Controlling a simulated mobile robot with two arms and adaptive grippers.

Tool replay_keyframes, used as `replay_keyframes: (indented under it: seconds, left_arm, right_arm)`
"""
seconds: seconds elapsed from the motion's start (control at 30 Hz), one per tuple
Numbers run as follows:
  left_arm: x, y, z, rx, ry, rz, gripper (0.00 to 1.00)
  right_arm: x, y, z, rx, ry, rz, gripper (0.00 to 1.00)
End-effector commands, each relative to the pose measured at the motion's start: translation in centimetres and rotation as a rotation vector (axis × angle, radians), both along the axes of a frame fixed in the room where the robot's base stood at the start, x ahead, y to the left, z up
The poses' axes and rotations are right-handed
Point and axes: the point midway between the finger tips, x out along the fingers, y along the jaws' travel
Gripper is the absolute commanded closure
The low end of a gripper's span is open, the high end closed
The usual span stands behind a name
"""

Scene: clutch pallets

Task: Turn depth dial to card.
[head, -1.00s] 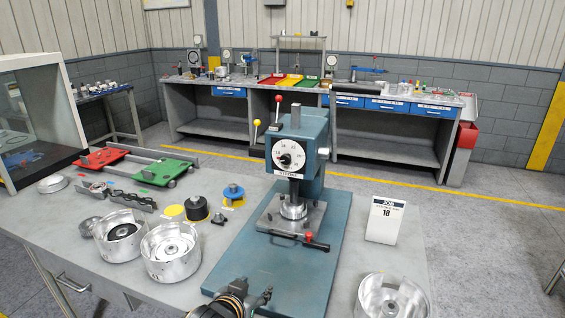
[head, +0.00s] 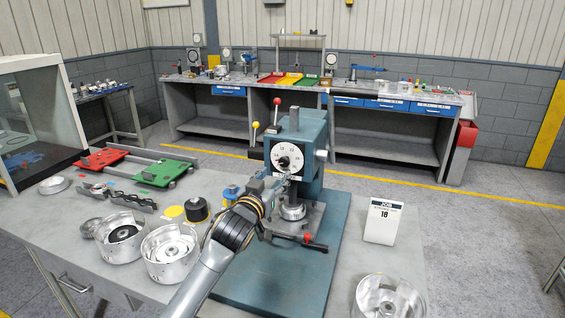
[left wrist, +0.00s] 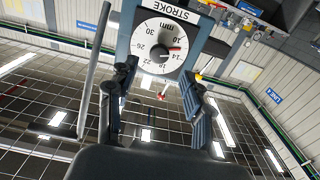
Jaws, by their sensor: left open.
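The depth dial (head: 288,158) is a white round face with a black centre knob on the front of the blue press (head: 306,128). In the left wrist view the dial (left wrist: 150,42) appears upside down under a STROKE label, with mm numbers from 10 to 30. A red mark on its knob lies near 14. The job card (head: 383,221) reads 18 and stands at the right of the press. My left gripper (left wrist: 160,82) is open, fingers spread before the lower part of the dial, apparently apart from it. In the head view the left gripper (head: 280,184) is just below the dial.
A red-tipped clamp handle (head: 314,245) sticks out low at the press front. Metal housings (head: 168,250) stand on the left of the bench, another (head: 386,298) at front right. Levers with red and yellow balls (head: 255,124) rise left of the press head.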

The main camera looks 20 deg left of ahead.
Motion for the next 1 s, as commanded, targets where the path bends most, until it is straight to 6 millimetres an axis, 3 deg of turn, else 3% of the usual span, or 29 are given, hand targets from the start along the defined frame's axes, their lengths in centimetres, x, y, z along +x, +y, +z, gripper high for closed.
replay_keyframes:
  seconds: [0.2, 0.4, 0.9, 0.93, 1.0]
  left_arm:
    - [3.7, -0.1, 0.2, 0.002, 0.001, 0.001, 0.49]
    - [6.1, -0.2, 0.1, 0.0, 0.001, 0.0, 0.49]
    - [7.3, -0.3, -0.1, 0.001, 0.001, -0.001, 0.49]
    - [7.3, -0.3, -0.1, 0.001, 0.001, -0.001, 0.51]
    - [7.3, -0.3, -0.1, 0.001, 0.001, 0.0, 0.65]
  right_arm:
    - [0.0, 0.0, 1.0, 0.0, 0.0, 0.001, 0.6]
    - [0.0, 0.0, 1.4, 0.0, 0.0, 0.001, 0.6]
    - [0.0, -0.1, 1.6, -0.001, 0.001, 0.001, 0.6]
    - [0.0, -0.1, 1.6, -0.001, 0.001, 0.001, 0.6]
    - [0.0, -0.1, 1.6, -0.001, 0.001, 0.001, 0.6]
